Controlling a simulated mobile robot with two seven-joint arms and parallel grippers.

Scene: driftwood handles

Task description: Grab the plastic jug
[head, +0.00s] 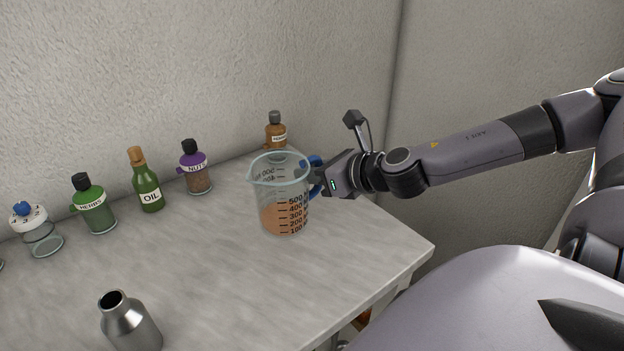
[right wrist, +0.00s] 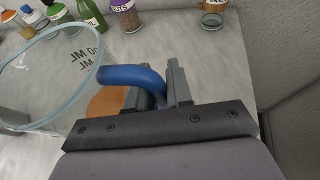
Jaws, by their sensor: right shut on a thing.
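The clear plastic jug (head: 280,195) stands upright on the table, with dark measuring marks and an orange-brown content low inside. Its blue handle (head: 315,175) points right, toward my right gripper (head: 325,179). In the right wrist view the blue handle (right wrist: 130,77) passes between the fingers of my right gripper (right wrist: 165,85), which is shut on it. The jug's rim (right wrist: 88,75) fills the left of that view. The jug's base seems to rest on the table. My left gripper is not in view.
A steel bottle (head: 131,322) stands at the table's front. An oil bottle (head: 149,190), a herbs jar (head: 95,208), a nuts jar (head: 196,170) and an orange-brown jar (head: 276,133) line the wall. The table (head: 215,275) is clear left of the jug.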

